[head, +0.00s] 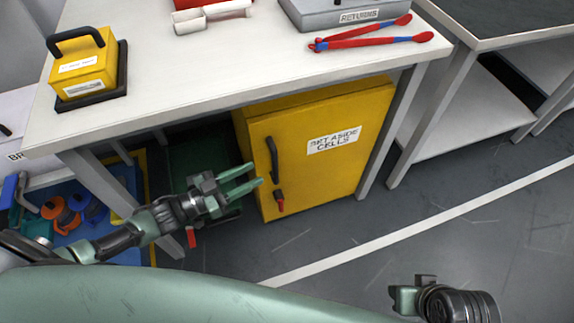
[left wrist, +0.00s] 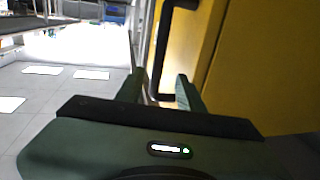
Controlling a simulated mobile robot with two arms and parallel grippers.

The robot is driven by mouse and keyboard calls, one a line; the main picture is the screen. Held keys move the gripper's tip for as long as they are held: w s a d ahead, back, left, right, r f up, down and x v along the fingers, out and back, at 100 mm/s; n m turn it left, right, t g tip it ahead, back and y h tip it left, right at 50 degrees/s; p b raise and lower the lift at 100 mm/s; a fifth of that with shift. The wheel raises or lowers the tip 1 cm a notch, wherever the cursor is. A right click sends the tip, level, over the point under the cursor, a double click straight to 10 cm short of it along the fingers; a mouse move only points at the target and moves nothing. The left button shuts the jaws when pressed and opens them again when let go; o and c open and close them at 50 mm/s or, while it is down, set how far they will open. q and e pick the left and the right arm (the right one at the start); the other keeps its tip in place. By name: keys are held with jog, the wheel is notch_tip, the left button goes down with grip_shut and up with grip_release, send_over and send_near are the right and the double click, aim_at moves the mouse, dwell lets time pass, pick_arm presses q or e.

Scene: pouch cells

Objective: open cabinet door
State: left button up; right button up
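The yellow cabinet (head: 325,165) stands under the white workbench, its door shut and labelled "SET ASIDE CELLS". A dark vertical handle (head: 272,160) is on the door's left side, with a small red-and-black latch piece (head: 280,200) below it. My left gripper (head: 257,174) is open, its green fingers just left of the handle in the head view. In the left wrist view, the handle (left wrist: 160,50) shows ahead of the open left gripper (left wrist: 160,88); contact cannot be told. My right gripper (head: 400,297) is at the bottom right, away from the cabinet; its fingers are not clearly visible.
The white workbench (head: 215,85) overhangs the cabinet and holds a yellow case (head: 85,68), a grey "RETURNS" box (head: 345,12) and red-blue tongs (head: 375,38). Its legs flank the cabinet. Blue bins with reels (head: 65,218) sit at left. The floor (head: 400,215) before the door is clear.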

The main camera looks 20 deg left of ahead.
aim_at(275, 164)
pick_arm(q)
jog(key=x, duration=0.5)
jog(key=b+x, duration=0.1)
jog(key=x, duration=0.2)
jog(key=shift+s+d+r, duration=0.1)
jog(key=shift+r, duration=0.15)
grip_shut()
dwell(1.1)
